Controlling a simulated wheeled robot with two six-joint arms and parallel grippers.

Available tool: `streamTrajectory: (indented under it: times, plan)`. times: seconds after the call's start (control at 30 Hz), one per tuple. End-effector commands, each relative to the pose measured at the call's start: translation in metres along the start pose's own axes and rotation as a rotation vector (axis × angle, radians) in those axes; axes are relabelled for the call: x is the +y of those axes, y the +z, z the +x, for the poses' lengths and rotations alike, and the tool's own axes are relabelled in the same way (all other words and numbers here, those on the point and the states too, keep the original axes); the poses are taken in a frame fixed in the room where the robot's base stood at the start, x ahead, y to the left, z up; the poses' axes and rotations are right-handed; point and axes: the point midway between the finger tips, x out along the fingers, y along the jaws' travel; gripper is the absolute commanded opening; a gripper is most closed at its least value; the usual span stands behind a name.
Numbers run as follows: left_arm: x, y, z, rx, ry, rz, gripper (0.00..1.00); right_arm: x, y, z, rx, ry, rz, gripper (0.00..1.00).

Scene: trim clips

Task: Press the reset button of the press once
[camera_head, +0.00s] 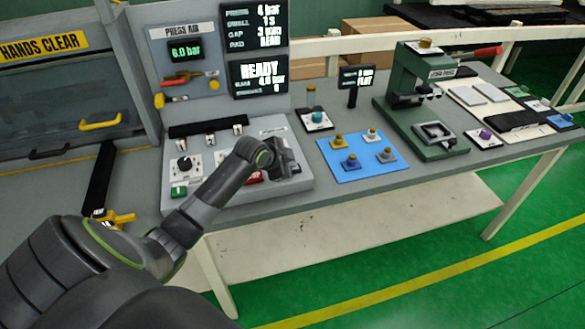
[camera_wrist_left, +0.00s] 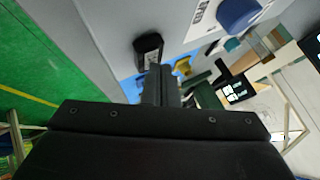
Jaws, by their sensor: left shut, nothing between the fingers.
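The grey control panel (camera_head: 222,190) stands at the left of the bench. It bears a black knob (camera_head: 184,163), a green button (camera_head: 179,191) and a red part (camera_head: 254,177) partly behind my arm. My left gripper (camera_head: 288,161) is shut and empty, over the panel's right part, hiding what lies beneath it. In the left wrist view my shut fingers (camera_wrist_left: 161,86) point away, and a blue button (camera_wrist_left: 239,14) shows at upper right, apart from them. I cannot read its label, so I cannot tell whether it is the reset button. My right gripper is not in view.
The display (camera_head: 259,77) reads READY. A blue mat (camera_head: 361,158) with several small clips lies right of the panel. A green press (camera_head: 420,100) stands further right. A dark block (camera_wrist_left: 148,50) shows near my fingers in the wrist view. A black bar (camera_head: 99,178) lies left.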

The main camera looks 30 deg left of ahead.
Motion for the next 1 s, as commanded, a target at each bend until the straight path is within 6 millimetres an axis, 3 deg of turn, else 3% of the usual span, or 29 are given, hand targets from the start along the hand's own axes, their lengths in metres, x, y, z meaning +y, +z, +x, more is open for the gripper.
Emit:
streamTrajectory:
  times: [0.73,1.0]
  plan:
    - [0.004,0.004,0.004,-0.002,0.002,-0.001,0.0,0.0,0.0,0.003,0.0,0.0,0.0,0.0]
    - [-0.003,-0.002,-0.004,-0.002,0.002,-0.001,0.0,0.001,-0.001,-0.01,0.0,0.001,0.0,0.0]
